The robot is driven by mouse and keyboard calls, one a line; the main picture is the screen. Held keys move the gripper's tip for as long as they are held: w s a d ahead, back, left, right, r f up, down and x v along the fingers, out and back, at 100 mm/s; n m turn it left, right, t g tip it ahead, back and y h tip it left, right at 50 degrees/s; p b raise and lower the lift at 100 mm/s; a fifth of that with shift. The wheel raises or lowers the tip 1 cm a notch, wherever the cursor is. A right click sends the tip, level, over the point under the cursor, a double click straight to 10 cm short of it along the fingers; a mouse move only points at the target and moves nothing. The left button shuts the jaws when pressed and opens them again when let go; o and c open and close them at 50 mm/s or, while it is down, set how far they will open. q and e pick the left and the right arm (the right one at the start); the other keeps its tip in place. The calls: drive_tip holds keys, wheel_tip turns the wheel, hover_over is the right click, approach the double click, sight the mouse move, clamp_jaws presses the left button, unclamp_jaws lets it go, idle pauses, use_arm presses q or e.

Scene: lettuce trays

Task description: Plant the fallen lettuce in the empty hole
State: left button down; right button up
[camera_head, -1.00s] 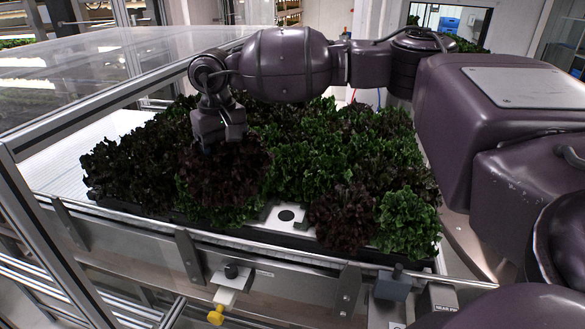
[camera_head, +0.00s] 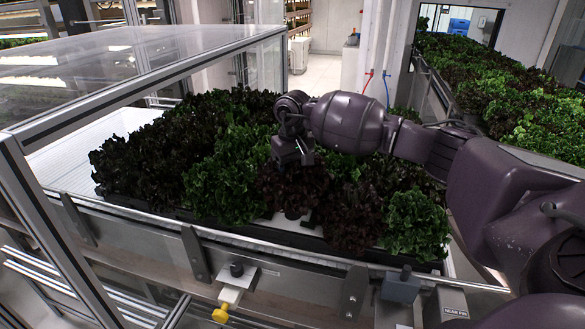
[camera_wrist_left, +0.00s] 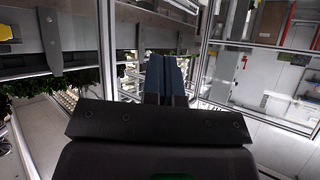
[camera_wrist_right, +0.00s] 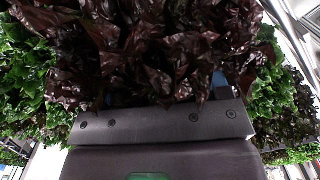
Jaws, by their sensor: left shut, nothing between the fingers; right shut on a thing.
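My right gripper (camera_head: 293,160) is shut on a dark red lettuce (camera_head: 290,188) over the front part of the planted tray. The lettuce hangs below the fingers and fills much of the right wrist view (camera_wrist_right: 160,50). A bare white patch of the tray (camera_head: 283,225) shows at the front edge, just below and left of the held lettuce. The hole itself is hidden, and I cannot tell whether the lettuce's base is in it. My left gripper (camera_wrist_left: 167,75) is shut and empty in the left wrist view, away from the tray. It is not in the head view.
A metal rail (camera_head: 220,240) with brackets and a yellow knob (camera_head: 220,314) runs along the front. A clear-walled frame (camera_head: 150,75) stands at the left.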

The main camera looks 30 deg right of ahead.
sight(293, 191)
drive_tip(key=shift+f+b, duration=0.5)
drive_tip(key=shift+f, duration=1.15)
drive_tip(key=shift+f+b, duration=0.8)
drive_tip(key=shift+f, duration=0.05)
drive_tip(key=shift+f+b, duration=0.75)
drive_tip(key=shift+f, duration=0.1)
drive_tip(key=shift+s+f+b, duration=0.1)
drive_tip(key=shift+f+b, duration=0.05)
drive_tip(key=shift+b, duration=0.2)
